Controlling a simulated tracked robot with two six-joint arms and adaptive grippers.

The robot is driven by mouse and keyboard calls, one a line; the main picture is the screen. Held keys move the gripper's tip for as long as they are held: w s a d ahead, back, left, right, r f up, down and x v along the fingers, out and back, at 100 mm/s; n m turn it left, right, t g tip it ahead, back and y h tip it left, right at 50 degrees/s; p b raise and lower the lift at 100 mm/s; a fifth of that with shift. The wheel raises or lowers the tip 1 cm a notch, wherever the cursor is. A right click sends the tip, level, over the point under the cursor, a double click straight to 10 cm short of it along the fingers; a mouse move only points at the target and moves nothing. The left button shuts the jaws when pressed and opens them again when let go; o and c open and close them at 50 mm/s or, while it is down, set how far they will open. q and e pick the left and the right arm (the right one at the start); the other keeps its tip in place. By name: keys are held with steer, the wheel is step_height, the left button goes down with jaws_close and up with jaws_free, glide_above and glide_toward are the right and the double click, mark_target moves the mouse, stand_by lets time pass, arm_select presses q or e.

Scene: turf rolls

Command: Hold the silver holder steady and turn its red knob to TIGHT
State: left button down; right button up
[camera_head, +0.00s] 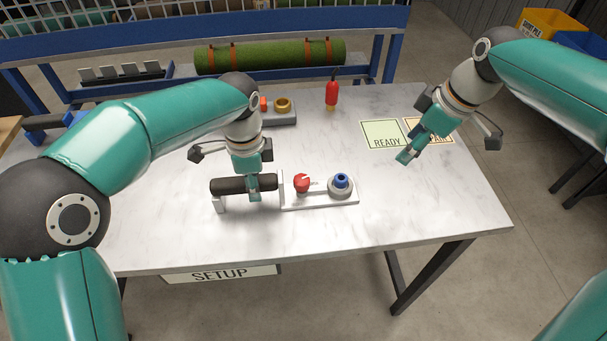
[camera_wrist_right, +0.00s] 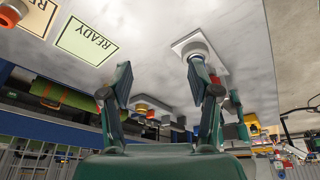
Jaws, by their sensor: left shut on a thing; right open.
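The silver holder (camera_head: 318,201) lies on the marble table, in the middle of the head view. Its pale plate carries a red knob (camera_head: 301,183) and, to the right, a blue knob (camera_head: 341,181) on a pale ring. A dark bar (camera_head: 224,186) extends along the holder's left side. My left gripper (camera_head: 254,190) is shut on this bar from above, left of the red knob. My right gripper (camera_head: 408,156) is open and empty above the table, right of the holder and apart from it. Its two fingers show in the right wrist view (camera_wrist_right: 160,82). No TIGHT marking is readable.
A green READY mat (camera_head: 383,134) and a second, partly hidden mat lie under and behind my right gripper. A red bottle (camera_head: 331,92) and a grey tray (camera_head: 285,119) with small parts stand at the back. A green turf roll (camera_head: 270,56) lies behind the table. The front right tabletop is clear.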

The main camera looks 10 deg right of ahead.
steer(key=w+a+r+n+g, duration=0.1)
steer(key=w+a+n+g, duration=0.15)
steer(key=a+n, duration=0.4)
steer(key=n+g+y, duration=0.1)
steer(key=n+y, duration=0.1)
steer(key=n, duration=0.2)
glide_toward(302, 179)
steer(key=x, duration=0.9)
steer(key=shift+a+f, duration=0.1)
steer(key=shift+f, duration=0.05)
steer(key=c, duration=1.2)
